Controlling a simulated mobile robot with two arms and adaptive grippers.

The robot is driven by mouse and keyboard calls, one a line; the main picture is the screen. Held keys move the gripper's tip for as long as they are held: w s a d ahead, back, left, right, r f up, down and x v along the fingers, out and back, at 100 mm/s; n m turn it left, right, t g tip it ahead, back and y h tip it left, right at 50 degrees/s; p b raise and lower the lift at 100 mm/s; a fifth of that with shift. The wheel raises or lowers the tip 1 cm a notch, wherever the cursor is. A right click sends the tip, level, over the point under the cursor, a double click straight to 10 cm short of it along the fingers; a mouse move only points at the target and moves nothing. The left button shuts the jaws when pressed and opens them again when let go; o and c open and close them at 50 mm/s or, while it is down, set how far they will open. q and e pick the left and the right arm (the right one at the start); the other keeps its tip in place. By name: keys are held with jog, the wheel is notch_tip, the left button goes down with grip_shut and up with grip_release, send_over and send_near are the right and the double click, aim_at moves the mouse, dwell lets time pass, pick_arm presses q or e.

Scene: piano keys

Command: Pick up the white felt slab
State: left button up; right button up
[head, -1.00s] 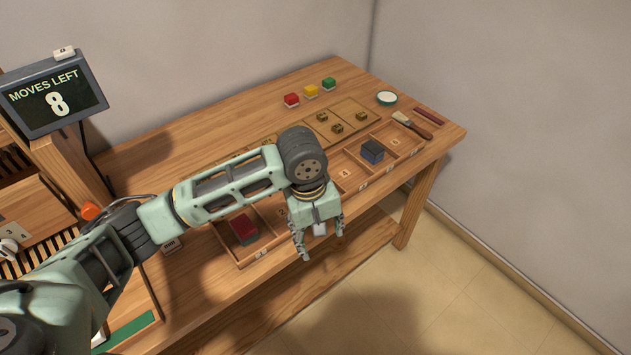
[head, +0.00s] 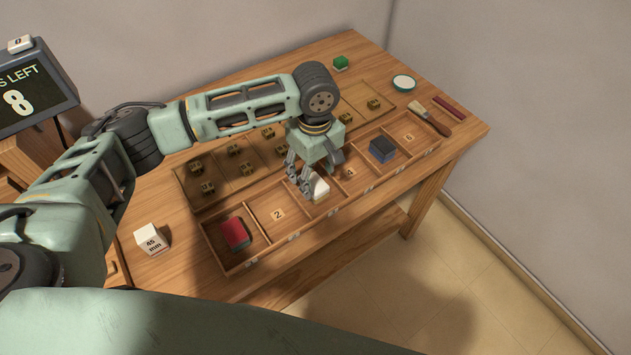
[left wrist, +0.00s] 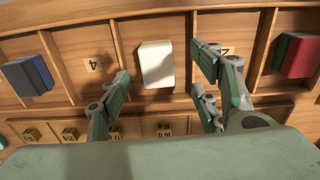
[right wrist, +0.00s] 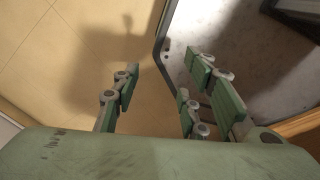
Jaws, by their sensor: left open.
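The white felt slab (head: 320,188) lies in a compartment of the wooden tray (head: 243,267), between the compartments marked 2 and 4. My left gripper (head: 316,175) is open just above it and partly hides it in the head view. My right gripper (right wrist: 162,62) is open and empty over the floor in the right wrist view.
A red block (head: 235,233) and a blue-black block (head: 382,150) lie in other compartments. Behind the tray are boards (head: 222,180) with several small brass pieces. A white 45 mm block (head: 151,239), a brush (head: 430,119) and a round tin (head: 404,83) stand around.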

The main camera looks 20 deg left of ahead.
aim_at(317, 185)
pick_arm(q)
jog(key=f, duration=0.3)
jog(key=shift+d, duration=0.2)
jog(key=shift+w+f, duration=0.1)
jog(key=shift+f, duration=0.4)
jog(key=c, duration=0.9)
jog(key=shift+c, duration=0.2)
pick_arm(e)
jog(key=shift+w+d+r, duration=0.15)
jog(key=shift+w+r, duration=0.25)
jog(key=shift+w, duration=0.2)
jog(key=shift+w, duration=0.1)
